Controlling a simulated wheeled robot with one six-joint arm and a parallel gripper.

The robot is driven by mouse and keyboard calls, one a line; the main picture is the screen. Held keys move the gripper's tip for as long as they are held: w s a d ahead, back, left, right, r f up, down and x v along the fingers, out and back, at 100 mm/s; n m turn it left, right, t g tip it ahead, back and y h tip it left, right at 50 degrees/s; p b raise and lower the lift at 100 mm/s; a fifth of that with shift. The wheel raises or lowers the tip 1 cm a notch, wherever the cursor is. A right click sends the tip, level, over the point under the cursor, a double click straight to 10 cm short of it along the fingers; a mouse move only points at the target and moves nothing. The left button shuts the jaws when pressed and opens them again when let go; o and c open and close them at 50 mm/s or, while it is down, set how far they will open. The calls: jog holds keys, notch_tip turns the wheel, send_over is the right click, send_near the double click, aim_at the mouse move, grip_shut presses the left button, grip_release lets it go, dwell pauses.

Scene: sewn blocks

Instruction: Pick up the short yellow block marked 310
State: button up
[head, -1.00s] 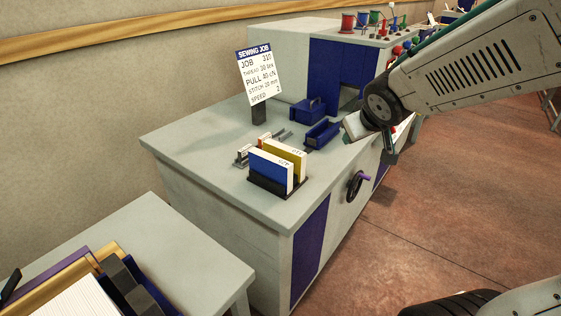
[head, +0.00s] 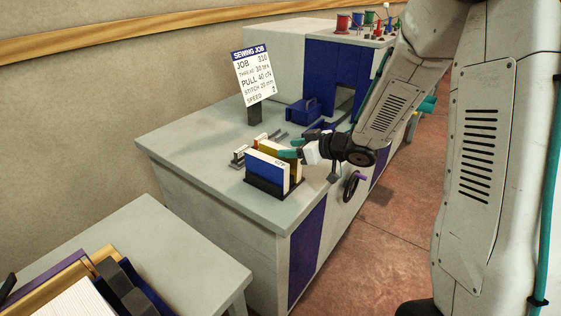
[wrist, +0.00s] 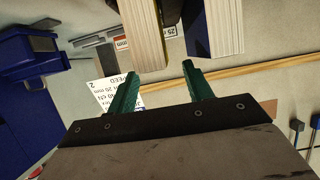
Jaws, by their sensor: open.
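The yellow block (head: 264,143) stands upright behind the blue block (head: 265,172) in a dark holder (head: 272,188) on the grey cabinet top. My gripper (head: 290,148) is open at the yellow block's upper right, and its teal fingers cover part of that block. In the wrist view my gripper (wrist: 161,70) points at the ridged cream edge of the yellow block (wrist: 143,35), with one fingertip near each side; contact cannot be told. The blue block (wrist: 224,28) is just to the right there. The marking on the yellow block is not readable now.
A job sign (head: 253,76) stands behind the blocks. A blue box (head: 304,112) sits farther back, near my arm. Small metal parts (head: 240,154) lie left of the holder. A handwheel (head: 350,186) sticks out from the cabinet front. The left of the top is clear.

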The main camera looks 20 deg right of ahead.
aim_at(283, 148)
jog(key=x, duration=0.3)
jog(key=shift+w+f, duration=0.25)
jog(key=shift+f, duration=0.05)
grip_shut()
jog(key=shift+r, duration=0.1)
